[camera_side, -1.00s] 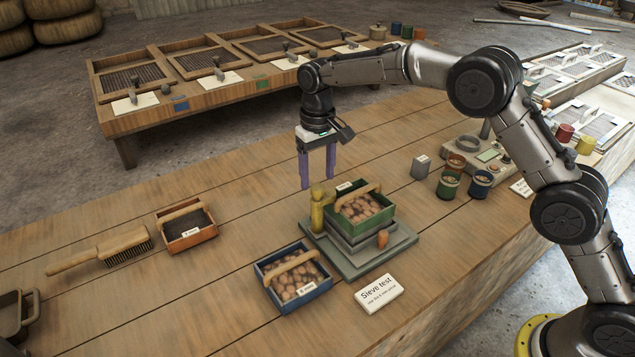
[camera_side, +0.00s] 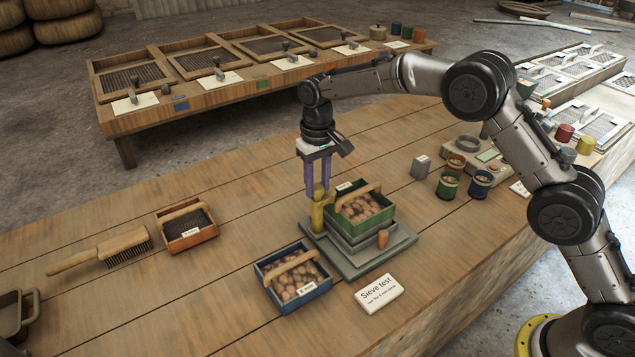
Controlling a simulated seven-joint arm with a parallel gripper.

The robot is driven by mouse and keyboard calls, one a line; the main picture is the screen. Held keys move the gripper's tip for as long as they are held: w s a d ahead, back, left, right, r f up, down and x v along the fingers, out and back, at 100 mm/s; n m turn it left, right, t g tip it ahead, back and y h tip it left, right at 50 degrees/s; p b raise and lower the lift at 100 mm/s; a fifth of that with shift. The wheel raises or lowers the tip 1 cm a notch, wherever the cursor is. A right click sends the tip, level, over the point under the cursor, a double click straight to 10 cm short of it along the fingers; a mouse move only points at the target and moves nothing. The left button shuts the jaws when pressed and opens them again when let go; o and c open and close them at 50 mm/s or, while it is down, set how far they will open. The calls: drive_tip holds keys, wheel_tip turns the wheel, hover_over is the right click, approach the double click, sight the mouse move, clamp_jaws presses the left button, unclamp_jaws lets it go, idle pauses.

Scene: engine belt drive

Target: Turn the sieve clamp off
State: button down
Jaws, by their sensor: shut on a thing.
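The yellow clamp (camera_side: 318,212) stands upright at the left side of the sieve stand, a grey-green base plate (camera_side: 350,262) with a stacked block on it. A green box of brown, potato-like lumps (camera_side: 364,210) sits on top of the stack. An orange knob (camera_side: 383,238) shows at the stack's right front. My gripper (camera_side: 318,191) points straight down above the clamp, its purple fingers close together and shut on the clamp's top. The exact contact is small and partly hidden by the fingers.
A blue box of lumps (camera_side: 293,280) and a "Sieve test" card (camera_side: 379,293) lie in front. An orange box (camera_side: 186,226) and a brush (camera_side: 100,251) lie left. A small grey block (camera_side: 421,167) and several cups are right. The table behind the clamp is clear.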

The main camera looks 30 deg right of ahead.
drive_tip(key=shift+n, duration=0.3)
drive_tip(key=n, duration=0.3)
drive_tip(key=shift+n, duration=0.4)
drive_tip(key=n, duration=0.4)
drive_tip(key=shift+r+n, duration=0.1)
drive_tip(key=shift+n, duration=0.2)
drive_tip(key=n, duration=0.4)
drive_tip(key=shift+n, duration=2.5)
drive_tip(key=c, duration=0.5)
unclamp_jaws()
